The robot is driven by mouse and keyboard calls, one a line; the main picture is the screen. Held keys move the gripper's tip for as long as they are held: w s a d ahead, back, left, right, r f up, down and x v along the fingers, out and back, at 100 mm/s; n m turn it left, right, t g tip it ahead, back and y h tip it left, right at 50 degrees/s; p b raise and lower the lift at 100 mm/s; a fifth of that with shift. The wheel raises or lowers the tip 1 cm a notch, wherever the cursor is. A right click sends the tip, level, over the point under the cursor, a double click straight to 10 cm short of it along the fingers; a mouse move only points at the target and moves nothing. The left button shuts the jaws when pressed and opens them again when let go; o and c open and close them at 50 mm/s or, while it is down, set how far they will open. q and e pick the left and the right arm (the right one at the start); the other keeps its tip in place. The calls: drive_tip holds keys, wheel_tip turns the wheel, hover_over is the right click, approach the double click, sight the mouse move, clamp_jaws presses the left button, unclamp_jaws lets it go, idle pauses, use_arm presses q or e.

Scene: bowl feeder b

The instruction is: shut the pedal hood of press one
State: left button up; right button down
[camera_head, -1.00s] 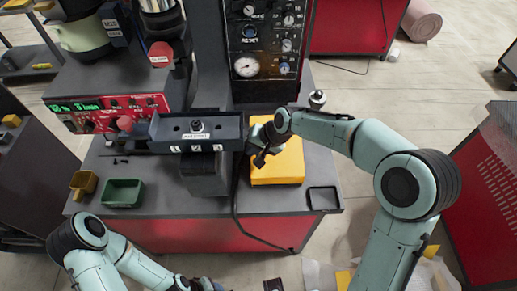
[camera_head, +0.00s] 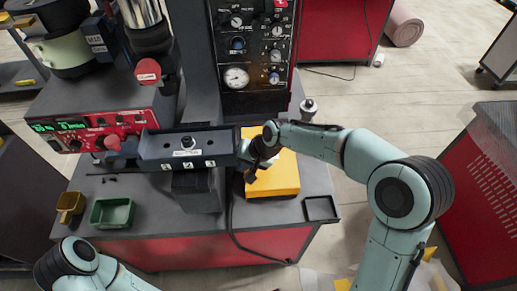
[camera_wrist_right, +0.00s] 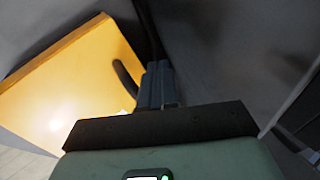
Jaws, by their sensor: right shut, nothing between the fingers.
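The yellow box-like cover (camera_head: 285,178), which looks like the pedal hood, sits on the grey bench right of the dark press head. In the right wrist view its yellow panel (camera_wrist_right: 70,85) fills the left side, with a dark curved handle (camera_wrist_right: 127,82) near its edge. I cannot tell how far the hood is open. My right gripper (camera_head: 248,174) is at the hood's left edge, shut and empty. Its closed fingers (camera_wrist_right: 157,83) show just right of the handle; contact is unclear. My left arm shows at the bottom left; its gripper is out of view.
The grey channel-shaped press part (camera_head: 190,148) stands close left of my right gripper. A dark cable runs down the bench front. A black square tray (camera_head: 321,209) lies right of the hood. Green (camera_head: 112,213) and yellow (camera_head: 70,203) bins sit at the left.

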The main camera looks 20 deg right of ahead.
drive_tip(key=v, duration=1.4)
drive_tip(key=shift+s+d+t, duration=0.15)
drive_tip(key=shift+s+t, duration=0.05)
drive_tip(key=shift+t, duration=0.2)
